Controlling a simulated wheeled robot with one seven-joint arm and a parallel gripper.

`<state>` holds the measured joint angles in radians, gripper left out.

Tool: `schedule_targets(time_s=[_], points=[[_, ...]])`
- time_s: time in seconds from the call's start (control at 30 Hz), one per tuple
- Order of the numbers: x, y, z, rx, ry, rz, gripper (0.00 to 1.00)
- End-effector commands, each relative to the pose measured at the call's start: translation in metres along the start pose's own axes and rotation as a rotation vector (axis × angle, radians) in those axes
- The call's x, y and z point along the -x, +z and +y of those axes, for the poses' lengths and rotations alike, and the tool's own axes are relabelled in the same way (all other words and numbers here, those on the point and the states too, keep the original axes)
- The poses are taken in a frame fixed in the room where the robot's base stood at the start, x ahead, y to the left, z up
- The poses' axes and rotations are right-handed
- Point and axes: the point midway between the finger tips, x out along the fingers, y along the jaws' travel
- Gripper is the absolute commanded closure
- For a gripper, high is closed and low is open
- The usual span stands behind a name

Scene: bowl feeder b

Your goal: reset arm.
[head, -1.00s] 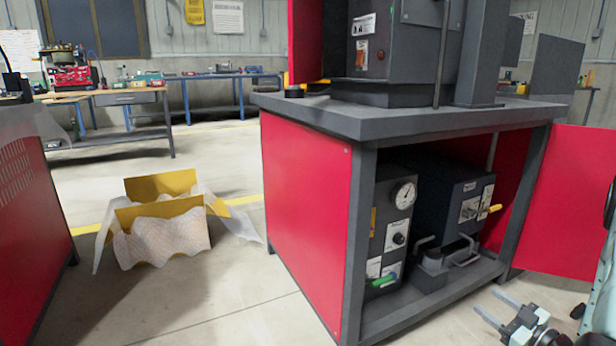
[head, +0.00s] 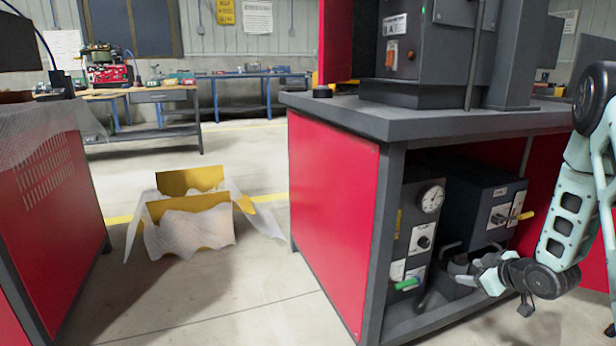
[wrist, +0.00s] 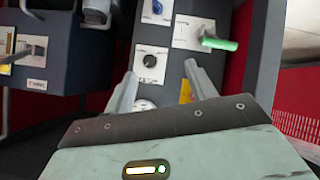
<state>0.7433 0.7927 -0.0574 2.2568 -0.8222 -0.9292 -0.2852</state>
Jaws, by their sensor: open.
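My gripper (head: 458,268) is at the right of the head view, in front of the open lower bay of the red and grey cabinet (head: 335,215). My arm comes down to it from the right edge. In the wrist view, the two fingers of my gripper (wrist: 162,82) stand apart with nothing between them. Beyond them is a grey control panel (wrist: 150,35) with a black knob (wrist: 150,61) and a green handle (wrist: 218,43). Whether a finger touches the panel cannot be told.
A yellow box with clear wrap (head: 190,180) lies on the floor at left. Another red cabinet (head: 55,200) stands at far left.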

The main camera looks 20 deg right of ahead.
Motion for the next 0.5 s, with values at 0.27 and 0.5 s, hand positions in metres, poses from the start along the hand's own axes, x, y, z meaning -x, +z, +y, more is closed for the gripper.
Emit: schedule_targets(time_s=[0.27, 0.5], points=[[0.037, -0.090, -0.070, -0.100, -0.011, -0.314, 0.44], [0.111, -0.127, -0.160, -0.250, -0.073, -0.543, 0.44]])
